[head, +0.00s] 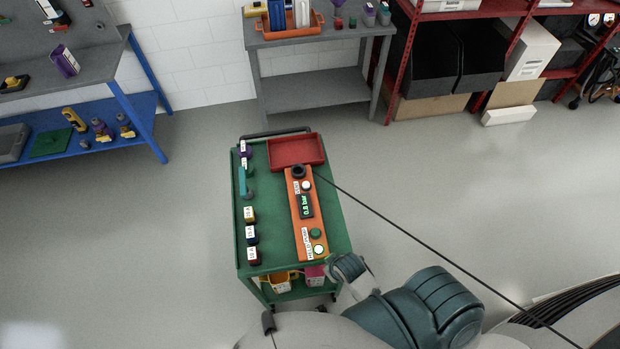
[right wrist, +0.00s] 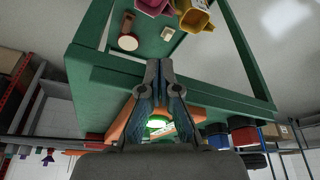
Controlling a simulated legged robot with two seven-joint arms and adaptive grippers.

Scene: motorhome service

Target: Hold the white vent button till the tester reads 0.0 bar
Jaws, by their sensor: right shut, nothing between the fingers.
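The orange tester panel (head: 308,222) lies on the green cart's top. Its dark display (head: 306,206) shows green digits that look like 0.8 bar, though they are small. A white button (head: 306,187) sits above the display. Below are a green button (head: 315,232) and a pale, green-lit button (head: 319,250). The labels are too small to read surely. My right gripper (right wrist: 160,68) is shut and empty in the right wrist view, in front of the cart's near edge. The panel (right wrist: 122,122) and lit button (right wrist: 158,122) are partly behind it. My left gripper is out of view.
A red tray (head: 295,152) sits at the cart's far end, and several small labelled items line its left side. Yellow and pink containers stand on its lower shelf. A black cable (head: 420,238) runs from the panel to the lower right. Open floor surrounds the cart.

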